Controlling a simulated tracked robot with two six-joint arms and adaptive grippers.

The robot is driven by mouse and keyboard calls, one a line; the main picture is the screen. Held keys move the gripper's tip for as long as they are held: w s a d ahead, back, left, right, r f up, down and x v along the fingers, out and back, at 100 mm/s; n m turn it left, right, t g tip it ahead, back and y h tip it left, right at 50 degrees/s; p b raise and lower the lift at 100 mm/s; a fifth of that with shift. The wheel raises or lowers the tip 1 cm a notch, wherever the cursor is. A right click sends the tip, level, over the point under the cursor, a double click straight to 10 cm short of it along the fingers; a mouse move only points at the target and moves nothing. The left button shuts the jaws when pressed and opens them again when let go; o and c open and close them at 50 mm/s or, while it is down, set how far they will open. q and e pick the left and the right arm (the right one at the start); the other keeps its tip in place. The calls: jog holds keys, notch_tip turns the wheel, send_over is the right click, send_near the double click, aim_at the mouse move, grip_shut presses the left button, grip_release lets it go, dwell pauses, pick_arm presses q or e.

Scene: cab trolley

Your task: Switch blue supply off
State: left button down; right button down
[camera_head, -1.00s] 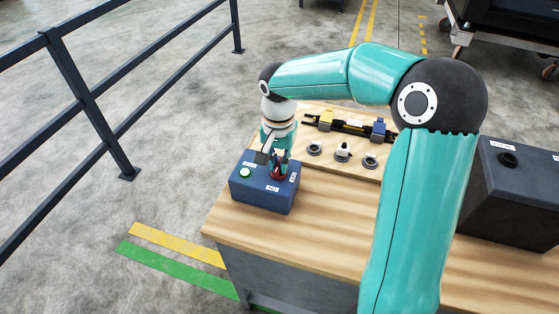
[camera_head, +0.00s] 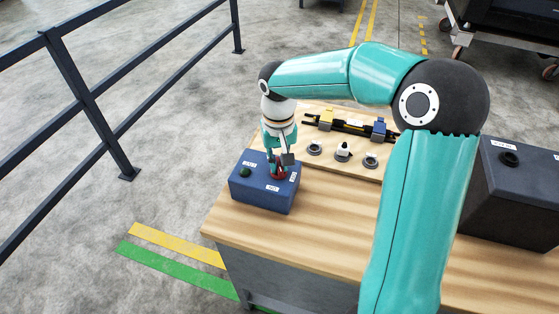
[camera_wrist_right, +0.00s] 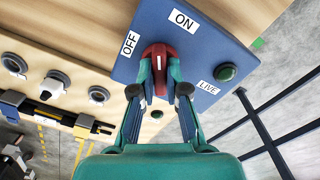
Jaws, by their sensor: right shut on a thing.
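The blue supply box (camera_head: 262,198) sits at the left end of the wooden bench, with ON, OFF and LIVE labels on its top. My right gripper (camera_head: 279,170) reaches down from above onto its red rotary knob (camera_head: 279,176). In the right wrist view the right gripper (camera_wrist_right: 160,90) is shut on the red knob (camera_wrist_right: 160,52), a finger on each side. My left gripper is out of view.
A pale panel behind the box carries several grey round fittings, one with a white knob (camera_head: 343,148), and a black bar with yellow and blue blocks (camera_head: 350,126). A dark box (camera_head: 510,190) stands at the right. A railing (camera_head: 85,95) runs along the left.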

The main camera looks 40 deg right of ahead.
aim_at(278, 163)
jog(key=n, duration=0.6)
jog(key=shift+w+r, duration=0.15)
jog(key=n, duration=0.5)
jog(key=shift+n+p, duration=0.3)
jog(key=c, duration=1.2)
grip_release()
notch_tip(278, 163, up, 12)
jog(key=shift+f, duration=0.1)
